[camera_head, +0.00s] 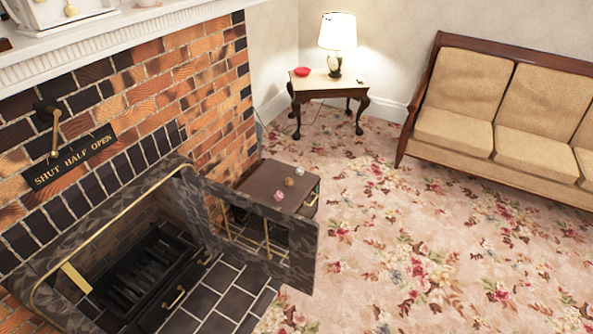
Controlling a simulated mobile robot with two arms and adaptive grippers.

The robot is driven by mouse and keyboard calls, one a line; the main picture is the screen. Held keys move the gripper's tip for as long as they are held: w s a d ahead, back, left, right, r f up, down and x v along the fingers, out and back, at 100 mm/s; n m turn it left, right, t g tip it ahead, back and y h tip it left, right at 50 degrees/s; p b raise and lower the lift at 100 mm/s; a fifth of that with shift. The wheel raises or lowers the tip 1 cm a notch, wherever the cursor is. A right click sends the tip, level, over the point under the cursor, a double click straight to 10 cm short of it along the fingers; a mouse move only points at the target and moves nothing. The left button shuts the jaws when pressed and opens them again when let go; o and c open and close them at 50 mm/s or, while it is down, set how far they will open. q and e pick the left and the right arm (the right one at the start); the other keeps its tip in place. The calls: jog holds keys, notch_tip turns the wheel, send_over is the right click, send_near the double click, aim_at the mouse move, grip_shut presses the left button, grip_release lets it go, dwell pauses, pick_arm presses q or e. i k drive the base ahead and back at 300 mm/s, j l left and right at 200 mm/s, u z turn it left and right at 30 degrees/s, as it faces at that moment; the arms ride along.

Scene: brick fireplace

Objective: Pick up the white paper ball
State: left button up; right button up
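Several small crumpled-looking balls lie on the top of a low brown box (258,186) beside the fireplace. The whitish one, which looks like the white paper ball (300,171), is near the box's far right edge. A brown-gold ball (288,182) lies just in front of it, and a pinkish ball (278,196) lies nearer still. They are small, so their material is hard to tell. Neither of my grippers is in view.
The fireplace's dark door (290,262) stands swung open in front of the box and hides its lower part. A side table (318,86) with a lamp (337,40) and a red dish (302,72) stands behind. A sofa (490,105) is at right. The flowered carpet (430,250) is clear.

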aim_at(299, 170)
jog(key=i+l+u, duration=0.65)
jog(key=l, duration=0.3)
jog(key=i+l+u, duration=0.25)
jog(key=l, duration=0.15)
jog(key=i+l+u, duration=0.2)
jog(key=l, duration=0.2)
jog(key=l+u, duration=0.25)
jog(key=l, duration=0.15)
